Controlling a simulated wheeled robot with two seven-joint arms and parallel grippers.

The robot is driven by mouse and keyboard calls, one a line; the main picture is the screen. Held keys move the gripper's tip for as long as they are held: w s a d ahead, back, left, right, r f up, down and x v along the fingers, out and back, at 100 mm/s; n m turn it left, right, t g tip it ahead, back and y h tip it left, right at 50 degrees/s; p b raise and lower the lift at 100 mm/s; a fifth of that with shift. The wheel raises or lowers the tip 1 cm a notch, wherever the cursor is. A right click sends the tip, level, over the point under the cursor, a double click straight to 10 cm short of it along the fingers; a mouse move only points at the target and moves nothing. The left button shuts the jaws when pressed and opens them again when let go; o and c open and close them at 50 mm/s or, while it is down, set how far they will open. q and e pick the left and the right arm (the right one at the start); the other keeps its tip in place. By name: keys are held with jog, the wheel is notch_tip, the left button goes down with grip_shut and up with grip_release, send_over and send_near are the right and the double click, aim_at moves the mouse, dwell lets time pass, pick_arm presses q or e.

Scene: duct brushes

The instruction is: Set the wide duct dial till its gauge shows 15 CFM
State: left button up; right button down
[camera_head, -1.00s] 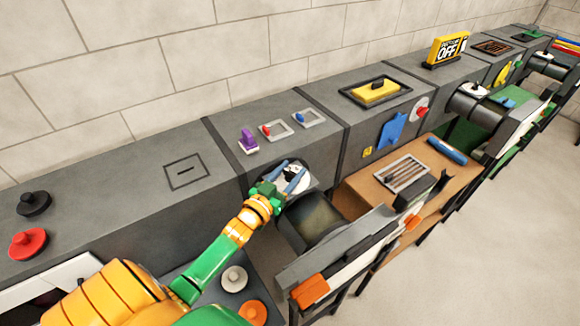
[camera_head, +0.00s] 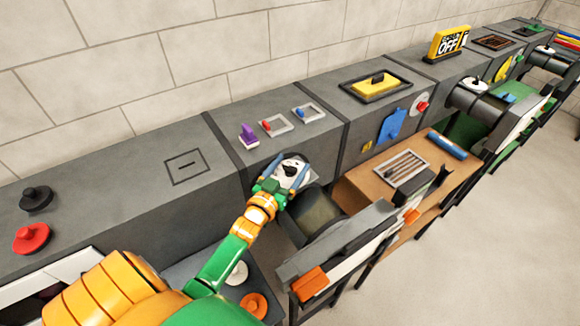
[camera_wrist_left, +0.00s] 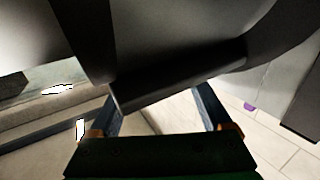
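The wide duct dial (camera_head: 291,169) is a round white face with a black knob on the front of the grey duct housing, above a dark round duct. My left gripper (camera_head: 283,172) is at it, with its blue fingers spread on either side of the knob. In the left wrist view the fingers of my left gripper (camera_wrist_left: 162,95) stand apart, and a dark bar (camera_wrist_left: 180,75) crosses at their tips. I cannot tell whether they touch it. The gauge reading is too small to read. My right gripper is not in view.
On the housing top are a purple knob (camera_head: 248,136), a red slider (camera_head: 272,125) and a blue slider (camera_head: 305,112). A yellow switch (camera_head: 376,82) lies farther right. A brown bench (camera_head: 365,178) with a slotted plate (camera_head: 402,170) stands right. Floor is free at far right.

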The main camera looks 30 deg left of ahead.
pick_arm(q)
jog(key=shift+s, duration=0.1)
jog(key=s, duration=0.4)
jog(key=s+d, duration=0.1)
jog(key=s, duration=0.2)
jog(key=shift+w+a, duration=0.1)
